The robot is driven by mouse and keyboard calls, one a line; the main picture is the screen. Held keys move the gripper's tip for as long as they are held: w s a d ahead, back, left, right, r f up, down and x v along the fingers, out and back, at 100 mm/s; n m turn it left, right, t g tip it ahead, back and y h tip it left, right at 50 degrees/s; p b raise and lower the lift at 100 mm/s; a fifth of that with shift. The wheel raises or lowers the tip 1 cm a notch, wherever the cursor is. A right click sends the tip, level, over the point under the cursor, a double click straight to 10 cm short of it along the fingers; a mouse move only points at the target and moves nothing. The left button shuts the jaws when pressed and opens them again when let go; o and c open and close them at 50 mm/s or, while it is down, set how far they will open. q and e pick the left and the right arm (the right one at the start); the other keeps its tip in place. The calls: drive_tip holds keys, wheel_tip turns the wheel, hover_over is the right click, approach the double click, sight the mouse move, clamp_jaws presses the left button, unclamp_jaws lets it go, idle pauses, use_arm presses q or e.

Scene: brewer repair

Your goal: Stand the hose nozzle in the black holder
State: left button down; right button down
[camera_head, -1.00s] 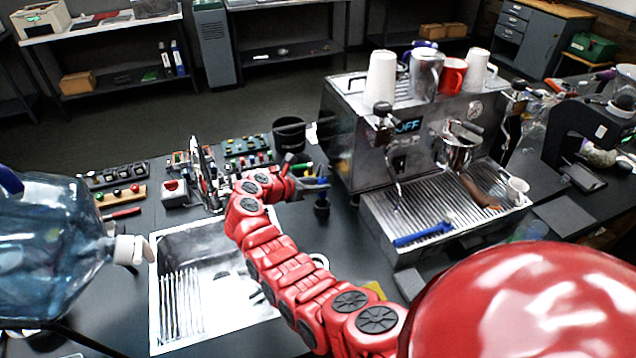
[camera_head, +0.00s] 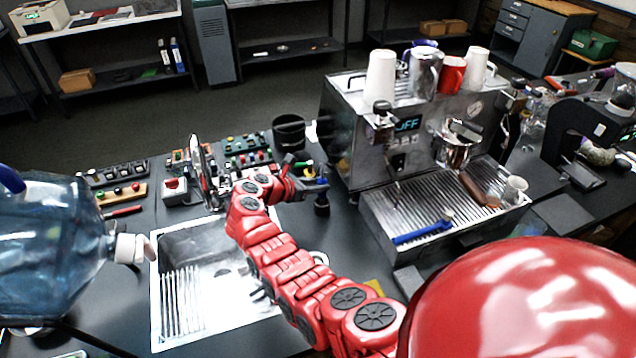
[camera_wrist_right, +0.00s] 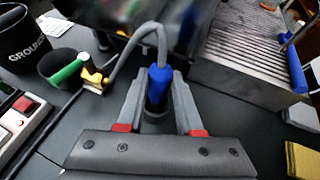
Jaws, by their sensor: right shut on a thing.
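The hose nozzle (camera_wrist_right: 157,85) has a blue body with a grey hose looping from its top. It stands roughly upright between the fingers of my right gripper (camera_wrist_right: 159,98), which is shut on it. The black holder (camera_wrist_right: 155,124) is a dark round piece right below the nozzle, partly hidden by the fingers and the nozzle. I cannot tell how deep the nozzle's lower end sits in it. In the head view my right gripper (camera_head: 314,186) is just above the holder (camera_head: 321,207), left of the espresso machine. My left gripper is not in view.
The espresso machine (camera_head: 400,130) and its drip tray (camera_head: 470,212) stand close to the right. A black grounds bin (camera_head: 289,133) is behind.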

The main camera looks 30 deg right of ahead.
idle(0.3)
unclamp_jaws()
drive_tip(key=shift+f, duration=0.1)
idle(0.4)
wheel_tip(320, 180, up, 7)
drive_tip(key=p, duration=0.8)
idle(0.5)
